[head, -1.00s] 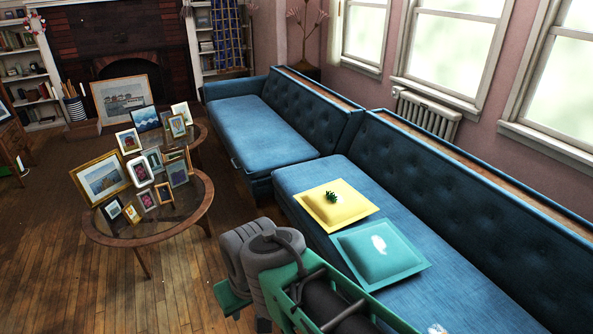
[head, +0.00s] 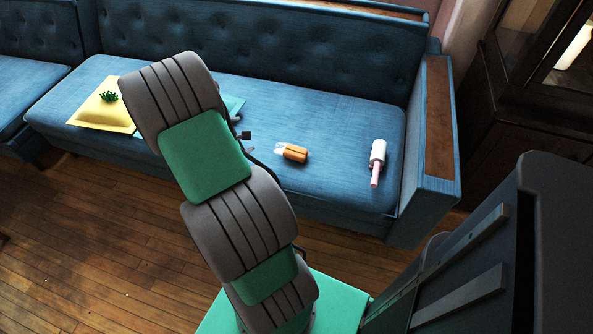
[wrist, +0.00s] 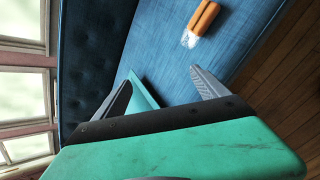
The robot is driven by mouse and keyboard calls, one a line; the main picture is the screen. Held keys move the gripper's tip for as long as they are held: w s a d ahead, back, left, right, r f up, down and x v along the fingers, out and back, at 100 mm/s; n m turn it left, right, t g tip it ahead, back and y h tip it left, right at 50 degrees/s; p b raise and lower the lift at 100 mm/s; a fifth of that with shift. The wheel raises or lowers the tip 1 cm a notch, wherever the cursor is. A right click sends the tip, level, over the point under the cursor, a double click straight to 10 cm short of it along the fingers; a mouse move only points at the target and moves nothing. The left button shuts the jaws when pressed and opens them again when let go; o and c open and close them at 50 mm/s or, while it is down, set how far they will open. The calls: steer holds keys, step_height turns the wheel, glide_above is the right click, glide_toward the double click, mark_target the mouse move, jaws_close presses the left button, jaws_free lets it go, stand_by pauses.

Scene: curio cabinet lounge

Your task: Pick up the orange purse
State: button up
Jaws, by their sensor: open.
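A small orange item (head: 294,152) with a whitish end, the only orange thing in sight, lies on the blue sofa seat (head: 335,130). I cannot tell clearly that it is a purse. It also shows at the top of the wrist view (wrist: 203,18), ahead of and right of my gripper's fingers. My gripper (wrist: 160,78) is open, its two grey fingers apart with nothing held between them. In the head view my arm hides most of the gripper; only small parts show left of the orange item, apart from it.
A pink and white roller-like thing (head: 377,160) lies to the right, near the sofa's wood-topped armrest (head: 440,120). A yellow cushion (head: 103,112) with a small green plant-like thing (head: 108,96) and a partly hidden teal cushion (head: 234,103) lie left. Wooden floor (head: 110,230) is open in front.

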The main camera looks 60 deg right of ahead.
mark_target(295, 152)
steer(key=shift+o, duration=0.7)
steer(key=s+d+f+n+b, duration=0.1)
steer(key=s+d+f, duration=0.1)
steer(key=f, duration=0.3)
steer(key=s+d+f+n+g+h+b, duration=0.1)
steer(key=s+d+f+n, duration=0.1)
steer(key=f, duration=0.3)
steer(key=shift+s+d+f+h+b, duration=0.35)
steer(key=shift+s+d, duration=0.4)
steer(key=shift+d, duration=0.15)
steer(key=shift+o, duration=0.8)
steer(key=s+d+f+n, duration=0.1)
steer(key=s+f+n, duration=0.1)
steer(key=s+d+f+n+h+b, duration=0.1)
steer(key=s+f+n, duration=0.1)
steer(key=s+d+f+n+b, duration=0.1)
steer(key=s+d+f+n, duration=0.1)
steer(key=f, duration=0.1)
steer(key=shift+s+h, duration=0.1)
steer(key=shift+h, duration=0.25)
steer(key=b+x, duration=0.2)
steer(key=x, duration=0.5)
steer(key=shift+d+f+b, duration=0.1)
steer(key=shift+d+b, duration=0.05)
steer(key=shift+b, duration=0.25)
steer(key=shift+w+d, duration=0.1)
steer(key=shift+w, duration=0.15)
steer(key=c, duration=1.3)
